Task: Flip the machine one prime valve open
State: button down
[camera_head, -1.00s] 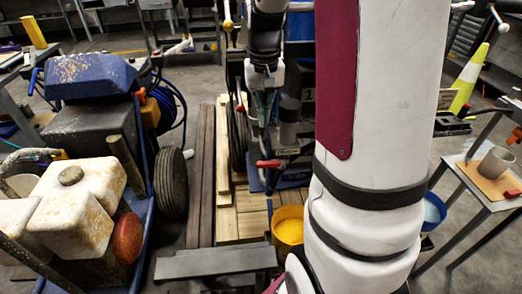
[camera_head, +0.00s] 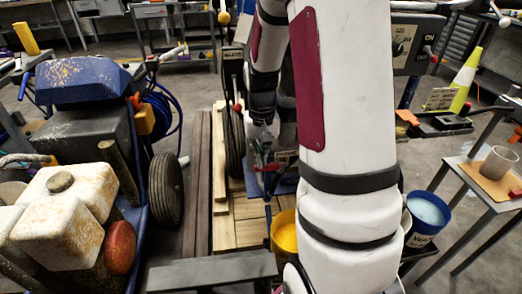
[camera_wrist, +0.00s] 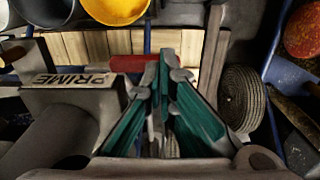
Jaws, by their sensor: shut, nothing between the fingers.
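The prime valve's red handle (camera_wrist: 133,63) lies crosswise in the wrist view, beside the PRIME label plate (camera_wrist: 75,80). In the head view the red handle (camera_head: 267,167) and the label (camera_head: 286,156) show low on the machine, partly hidden by my arm. My gripper (camera_wrist: 165,60) is shut and empty, its green-sided fingers together. Its tips are right at the handle's right end in the wrist view; I cannot tell whether they touch. My gripper (camera_head: 259,160) also shows in the head view just above the handle.
A yellow bucket (camera_head: 284,236) and a blue bucket (camera_head: 427,212) stand near my arm. A blue striper with a stained white tank (camera_head: 66,205) is at left. A side table (camera_head: 480,185) is at right. Wooden planks (camera_head: 221,170) lie beneath the machine.

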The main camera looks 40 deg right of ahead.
jog(key=shift+f, duration=0.1)
jog(key=shift+w+a+f, duration=0.15)
jog(key=shift+a+f, duration=0.05)
jog(key=shift+f, duration=0.35)
jog(key=shift+r, duration=0.1)
